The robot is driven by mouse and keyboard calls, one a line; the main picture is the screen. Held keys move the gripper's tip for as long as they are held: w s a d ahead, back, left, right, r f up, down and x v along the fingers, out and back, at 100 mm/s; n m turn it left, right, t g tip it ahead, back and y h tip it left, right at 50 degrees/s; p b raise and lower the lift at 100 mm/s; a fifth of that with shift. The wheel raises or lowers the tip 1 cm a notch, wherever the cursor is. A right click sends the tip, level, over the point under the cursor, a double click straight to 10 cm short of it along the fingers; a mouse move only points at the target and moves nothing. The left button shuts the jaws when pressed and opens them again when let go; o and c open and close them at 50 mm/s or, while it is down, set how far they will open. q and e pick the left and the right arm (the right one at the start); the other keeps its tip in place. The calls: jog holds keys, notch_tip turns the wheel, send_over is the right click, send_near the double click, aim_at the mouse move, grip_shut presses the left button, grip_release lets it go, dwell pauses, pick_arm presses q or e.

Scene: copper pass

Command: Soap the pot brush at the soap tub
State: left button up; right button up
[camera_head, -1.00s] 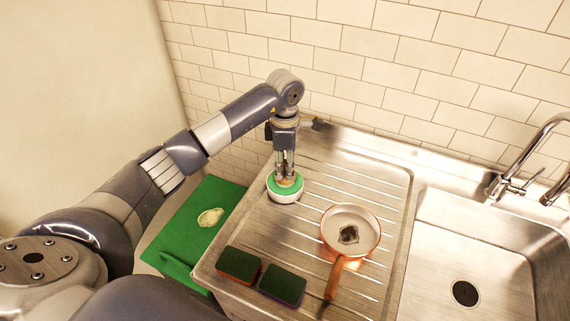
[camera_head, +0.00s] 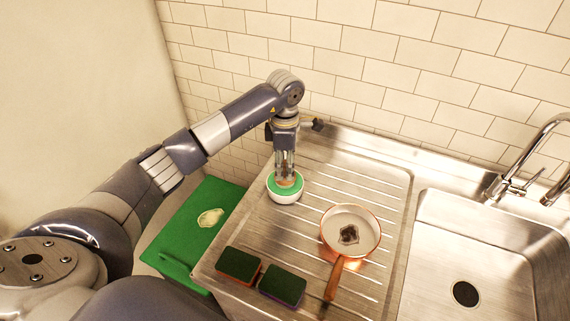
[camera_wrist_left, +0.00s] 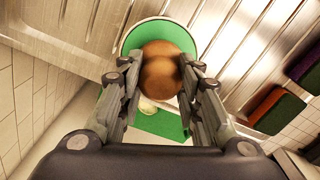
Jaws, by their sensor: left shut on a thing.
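My left gripper (camera_head: 286,176) points down over the soap tub (camera_head: 285,198), a round white tub with green soap, on the draining board. It is shut on the pot brush, whose round wooden knob (camera_wrist_left: 160,70) shows between the fingers in the left wrist view. The green soap (camera_wrist_left: 131,40) shows around and behind the knob. The brush's underside is hidden, so I cannot tell how firmly it touches the soap. My right gripper is not in view.
A copper pan (camera_head: 350,210) with a dark stain stands right of the tub. Two dark green sponges (camera_head: 238,266) (camera_head: 283,285) lie in front. A green board (camera_head: 190,235) with a pale item (camera_head: 210,218) is at left. The sink (camera_head: 480,250) and tap (camera_head: 520,165) are at right.

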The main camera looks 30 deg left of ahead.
aim_at(285, 163)
pick_arm(q)
notch_tip(285, 163, up, 2)
jog(key=shift+w+r+p, duration=0.1)
jog(key=shift+p, duration=0.45)
jog(key=shift+r+p, duration=1.25)
jog(key=shift+r, duration=1.15)
